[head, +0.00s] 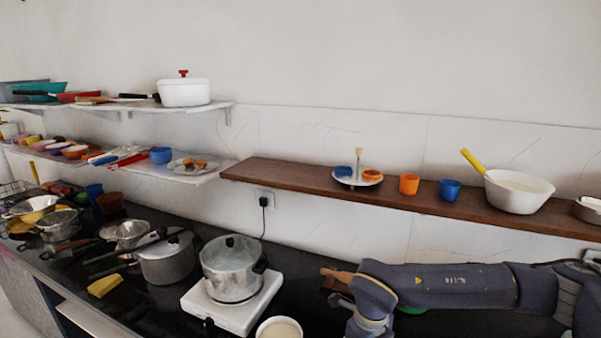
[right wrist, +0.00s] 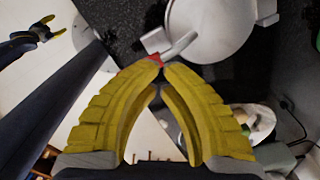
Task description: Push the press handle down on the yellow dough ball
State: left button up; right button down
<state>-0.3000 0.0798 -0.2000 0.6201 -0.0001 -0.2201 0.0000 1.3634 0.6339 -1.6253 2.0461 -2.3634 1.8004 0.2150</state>
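In the right wrist view, a large round white piece (right wrist: 215,25) lies beyond my fingers, with a short grey-white bar (right wrist: 178,45) next to it. These look like parts of the press, but I cannot be sure. A small red piece (right wrist: 154,57) shows at the fingertips. My right gripper (right wrist: 160,66) has its yellow fingers brought together at the tips; I see no clear grip on anything. My left gripper (right wrist: 46,29) is at upper left there, fingers apart and empty. I cannot make out the yellow dough ball. In the head view, my right arm covers the right counter.
A pot (head: 232,268) stands on a white hotplate (head: 240,315), left of my right arm. A bowl (head: 279,329) sits at the front edge of view. A wooden shelf (head: 300,181) with cups runs above. Pots and a yellow sponge (head: 105,286) crowd the left counter.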

notch_tip(320, 180, up, 7)
dwell(0.8)
jog(key=shift+f, duration=0.1)
